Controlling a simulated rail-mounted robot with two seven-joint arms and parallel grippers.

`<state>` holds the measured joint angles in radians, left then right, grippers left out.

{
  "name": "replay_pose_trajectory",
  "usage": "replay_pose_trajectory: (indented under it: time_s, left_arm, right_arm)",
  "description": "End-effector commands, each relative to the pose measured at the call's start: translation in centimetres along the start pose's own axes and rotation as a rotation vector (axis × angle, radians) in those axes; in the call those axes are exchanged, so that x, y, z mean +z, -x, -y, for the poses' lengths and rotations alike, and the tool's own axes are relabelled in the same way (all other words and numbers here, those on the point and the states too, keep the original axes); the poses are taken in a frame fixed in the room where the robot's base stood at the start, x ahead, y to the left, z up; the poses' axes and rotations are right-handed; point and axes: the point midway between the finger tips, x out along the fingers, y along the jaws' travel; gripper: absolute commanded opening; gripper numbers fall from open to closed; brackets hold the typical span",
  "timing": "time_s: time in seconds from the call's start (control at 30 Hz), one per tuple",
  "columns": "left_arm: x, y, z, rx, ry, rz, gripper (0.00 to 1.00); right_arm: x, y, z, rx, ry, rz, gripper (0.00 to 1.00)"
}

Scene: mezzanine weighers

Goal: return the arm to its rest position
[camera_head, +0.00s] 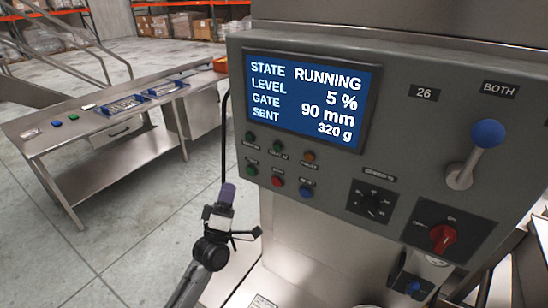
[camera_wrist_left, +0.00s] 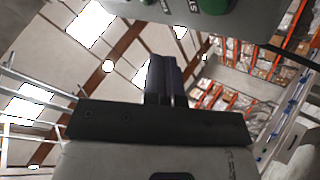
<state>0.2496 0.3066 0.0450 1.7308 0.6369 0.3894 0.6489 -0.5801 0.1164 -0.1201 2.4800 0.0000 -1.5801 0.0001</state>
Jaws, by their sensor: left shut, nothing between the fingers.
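My left gripper (camera_head: 227,192) is in front of the control panel's lower left side in the head view, its purple-grey fingers pointing up. The fingers are shut and hold nothing. In the left wrist view the fingers (camera_wrist_left: 166,78) stand close together, below the edge of the grey panel (camera_wrist_left: 265,18), apart from it in the picture. The grey control panel (camera_head: 400,150) has a blue screen (camera_head: 305,98) reading RUNNING, 5 %, 90 mm and 320 g. My right gripper is not in view.
The panel carries small buttons (camera_head: 277,182), a black dial (camera_head: 370,201), a red switch (camera_head: 442,237) and a blue-knobbed lever (camera_head: 487,134). A steel table (camera_head: 75,140) with blue trays (camera_head: 165,88) stands at left. Grey floor (camera_head: 125,215) lies open between the table and my left arm.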

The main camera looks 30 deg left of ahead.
Motion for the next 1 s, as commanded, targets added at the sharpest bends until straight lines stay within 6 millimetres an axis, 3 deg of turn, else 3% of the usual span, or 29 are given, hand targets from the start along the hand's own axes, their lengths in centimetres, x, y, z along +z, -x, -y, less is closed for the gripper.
replay_pose_trajectory:
  time_s: [0.27,0.37,0.5,0.63,0.87,1.0]
  left_arm:
    - [0.1,0.0,0.1,-0.006,-0.044,0.008,0.0]
    - [1.6,0.1,1.2,-0.066,-0.114,0.099,0.0]
    - [4.8,1.1,3.5,-0.184,-0.272,0.335,0.0]
    - [7.3,2.5,4.1,-0.261,-0.445,0.582,0.0]
    - [9.3,5.8,2.9,-0.345,-0.75,0.979,0.0]
    - [9.4,9.4,1.2,-0.404,-0.904,1.197,0.0]
  right_arm:
    - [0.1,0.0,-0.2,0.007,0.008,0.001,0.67]
    - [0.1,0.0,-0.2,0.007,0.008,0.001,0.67]
    - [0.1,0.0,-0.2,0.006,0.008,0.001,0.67]
    - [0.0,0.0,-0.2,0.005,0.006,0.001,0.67]
    - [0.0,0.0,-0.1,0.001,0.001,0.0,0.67]
    - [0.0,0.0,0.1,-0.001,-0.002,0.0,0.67]
